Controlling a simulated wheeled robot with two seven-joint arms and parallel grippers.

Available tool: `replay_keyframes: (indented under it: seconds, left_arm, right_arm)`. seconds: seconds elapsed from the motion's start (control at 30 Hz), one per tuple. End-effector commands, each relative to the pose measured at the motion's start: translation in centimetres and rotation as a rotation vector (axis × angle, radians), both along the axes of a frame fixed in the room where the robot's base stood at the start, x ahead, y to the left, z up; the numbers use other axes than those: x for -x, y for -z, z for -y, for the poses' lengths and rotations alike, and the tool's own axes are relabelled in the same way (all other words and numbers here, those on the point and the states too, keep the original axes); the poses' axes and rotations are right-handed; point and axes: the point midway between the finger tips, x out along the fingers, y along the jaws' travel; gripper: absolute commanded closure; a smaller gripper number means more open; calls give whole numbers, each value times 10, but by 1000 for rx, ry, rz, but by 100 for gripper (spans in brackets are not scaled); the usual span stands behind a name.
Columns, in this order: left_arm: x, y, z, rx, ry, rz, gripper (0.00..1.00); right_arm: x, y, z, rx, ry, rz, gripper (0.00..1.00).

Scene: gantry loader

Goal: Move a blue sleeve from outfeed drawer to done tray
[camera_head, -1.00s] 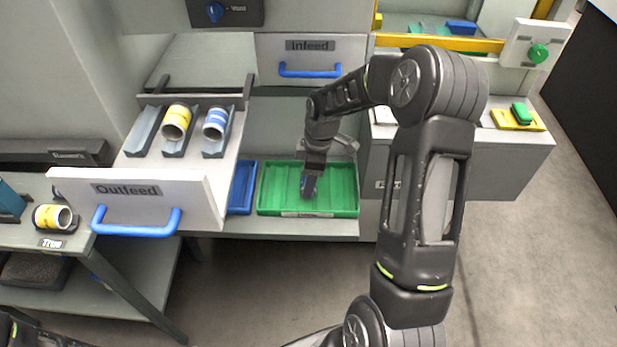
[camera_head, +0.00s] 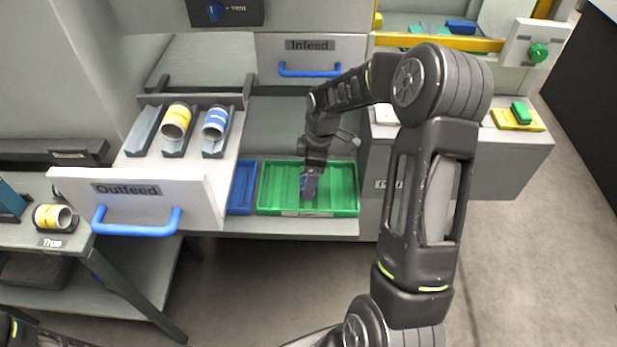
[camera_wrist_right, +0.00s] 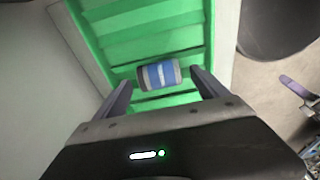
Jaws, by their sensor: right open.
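The outfeed drawer (camera_head: 204,192) stands open at the left of the head view. A blue-banded sleeve (camera_head: 214,122) rests in its right cradle, and a yellow-banded sleeve (camera_head: 175,121) in the middle one. The green tray (camera_head: 345,210) lies on the shelf right of the drawer; its label is too blurred to read. My right gripper (camera_head: 308,192) points down into this tray. In the right wrist view another blue-banded sleeve (camera_wrist_right: 159,76) lies on the ribbed green tray (camera_wrist_right: 112,22), just ahead of the open fingers (camera_wrist_right: 163,90), apparently untouched. My left gripper does not show.
A blue tray (camera_head: 241,190) sits between the drawer and the green tray. The drawer's left cradle (camera_head: 143,130) is empty. A yellow-banded sleeve (camera_head: 52,217) lies on the side table at left. The infeed drawer (camera_head: 312,58) is shut behind.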

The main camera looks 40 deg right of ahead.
Motion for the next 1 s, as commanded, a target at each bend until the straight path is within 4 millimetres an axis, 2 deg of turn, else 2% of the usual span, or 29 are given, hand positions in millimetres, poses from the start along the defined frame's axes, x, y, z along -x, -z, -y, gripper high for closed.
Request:
replay_keyframes:
  seconds: [0.2, 0.4, 1.0]
  left_arm:
    - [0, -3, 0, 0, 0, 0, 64]
    - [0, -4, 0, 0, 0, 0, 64]
    - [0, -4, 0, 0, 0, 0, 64]
  right_arm:
    - [2, -36, 4, 1, 0, 5, 17]
    - [5, -63, 7, 0, -1, 4, 17]
    - [6, -67, 8, 0, -1, 2, 17]
